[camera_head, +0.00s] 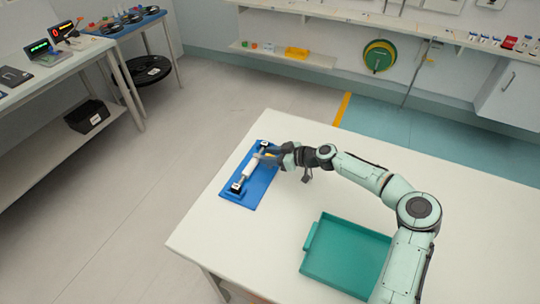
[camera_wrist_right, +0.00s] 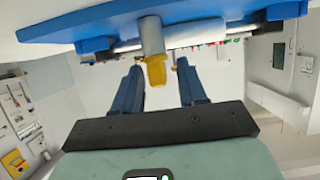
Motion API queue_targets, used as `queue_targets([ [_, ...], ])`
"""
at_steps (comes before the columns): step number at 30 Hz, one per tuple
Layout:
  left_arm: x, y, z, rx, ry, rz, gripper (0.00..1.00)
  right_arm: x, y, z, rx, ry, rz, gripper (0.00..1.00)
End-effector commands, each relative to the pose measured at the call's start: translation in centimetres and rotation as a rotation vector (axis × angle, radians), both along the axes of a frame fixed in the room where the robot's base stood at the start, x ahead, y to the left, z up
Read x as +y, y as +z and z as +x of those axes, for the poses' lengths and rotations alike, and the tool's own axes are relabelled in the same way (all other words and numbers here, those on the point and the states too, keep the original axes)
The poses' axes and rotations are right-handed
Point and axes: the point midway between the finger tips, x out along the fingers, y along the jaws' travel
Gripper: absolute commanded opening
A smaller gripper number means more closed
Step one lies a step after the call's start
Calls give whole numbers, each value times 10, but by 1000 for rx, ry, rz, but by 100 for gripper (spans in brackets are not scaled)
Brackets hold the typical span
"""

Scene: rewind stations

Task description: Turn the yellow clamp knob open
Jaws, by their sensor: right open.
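The blue base plate (camera_head: 264,188) lies on the white table and carries a rod with a white roll (camera_head: 250,168) between end blocks. In the right wrist view, the yellow clamp knob (camera_wrist_right: 156,72) sticks out from a grey cylinder (camera_wrist_right: 151,35) below the blue plate (camera_wrist_right: 200,17). My right gripper (camera_wrist_right: 158,68) is open, with one blue finger on each side of the knob and a visible gap to both. In the head view my right gripper (camera_head: 267,157) is at the plate's right side and largely hides the knob. My left gripper is out of view.
A teal tray (camera_head: 346,256) lies on the table near its front, beside my right arm. The table's right part is clear. A side bench (camera_head: 60,65) with small displays stands at the left, and a wall shelf (camera_head: 285,55) runs along the back.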

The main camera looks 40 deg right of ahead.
Motion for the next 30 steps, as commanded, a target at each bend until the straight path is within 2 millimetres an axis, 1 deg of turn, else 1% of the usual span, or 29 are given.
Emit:
queue_targets([
  [8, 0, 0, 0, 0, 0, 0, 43, 1, -1, 2, 0, -1, 0, 42],
  [9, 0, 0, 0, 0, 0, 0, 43, 1, -1, 2, 0, -1, 0, 38],
  [11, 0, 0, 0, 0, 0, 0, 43, 1, -1, 2, 0, 0, 0, 19],
  [12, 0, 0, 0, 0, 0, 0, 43, 1, -1, 2, 0, 0, 0, 6],
  [13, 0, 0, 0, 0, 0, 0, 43, 1, -1, 2, 0, 0, 0, 0],
  [23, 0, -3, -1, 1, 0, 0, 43, 1, -2, 1, 0, -23, -3, 0],
  [30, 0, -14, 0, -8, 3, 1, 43, 1, -4, 0, 2, -137, -5, 0],
])
